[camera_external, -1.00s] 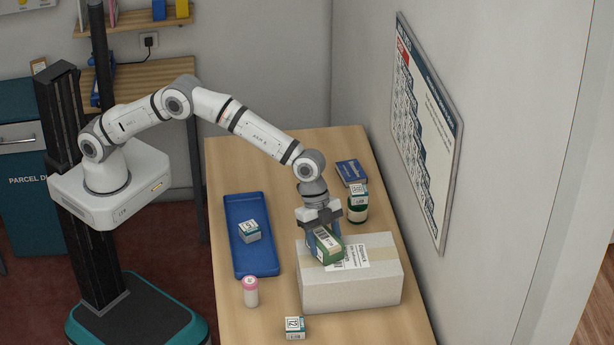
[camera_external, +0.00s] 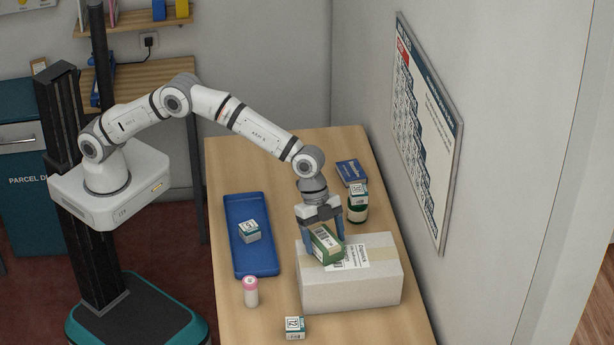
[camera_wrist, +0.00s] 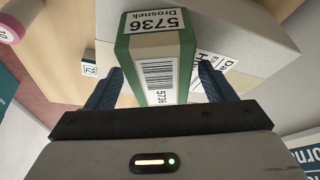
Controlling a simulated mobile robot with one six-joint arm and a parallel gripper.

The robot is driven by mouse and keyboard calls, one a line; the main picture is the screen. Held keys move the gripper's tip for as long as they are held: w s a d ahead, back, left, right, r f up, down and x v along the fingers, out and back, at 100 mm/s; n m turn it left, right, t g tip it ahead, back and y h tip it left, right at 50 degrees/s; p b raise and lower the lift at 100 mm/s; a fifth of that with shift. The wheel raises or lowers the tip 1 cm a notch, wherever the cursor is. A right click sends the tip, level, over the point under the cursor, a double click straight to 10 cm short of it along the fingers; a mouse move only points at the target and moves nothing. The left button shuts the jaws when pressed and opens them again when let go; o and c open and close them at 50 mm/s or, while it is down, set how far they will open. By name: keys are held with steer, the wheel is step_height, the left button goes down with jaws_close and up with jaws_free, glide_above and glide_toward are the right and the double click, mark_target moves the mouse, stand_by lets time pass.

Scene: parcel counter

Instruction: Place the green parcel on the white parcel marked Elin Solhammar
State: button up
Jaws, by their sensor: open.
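The green parcel (camera_external: 326,246) rests on top of the large white parcel (camera_external: 350,290), toward its left end. In the wrist view the green parcel (camera_wrist: 158,65) shows a label reading "5736 Drosnek" and a barcode. My gripper (camera_external: 324,239) is open around it; in the wrist view the fingers of my gripper (camera_wrist: 162,70) stand on either side with gaps to the parcel. The white parcel (camera_wrist: 215,22) lies beneath, its address label partly covered; I cannot read the full name.
A blue tray (camera_external: 256,265) with a small box (camera_external: 249,230) lies left. A pink-capped bottle (camera_external: 250,292) and a small box (camera_external: 295,327) stand near the front. The wall is close at right.

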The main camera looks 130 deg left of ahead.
steer(key=b+v, duration=0.2)
steer(key=v, duration=0.8)
steer(key=shift+s, duration=0.15)
steer(key=s+d+r+n, duration=0.1)
steer(key=s+d+r, duration=0.2)
steer(key=s, duration=0.5)
steer(key=s+d+r+n+y, duration=0.1)
steer(key=s+d+r, duration=0.25)
steer(key=s, duration=0.45)
steer(key=s+d+r, duration=0.2)
steer(key=s+d, duration=0.2)
steer(key=s, duration=0.3)
steer(key=s+d+f+n, duration=0.1)
steer(key=s+f, duration=0.2)
steer(key=s, duration=0.8)
steer(key=s+d+f+n, duration=0.1)
steer(key=s+f, duration=0.3)
steer(key=s, duration=0.8)
steer(key=shift+s+d+g+y, duration=0.3)
steer(key=shift+s+d+y, duration=0.1)
steer(key=shift+d, duration=0.35)
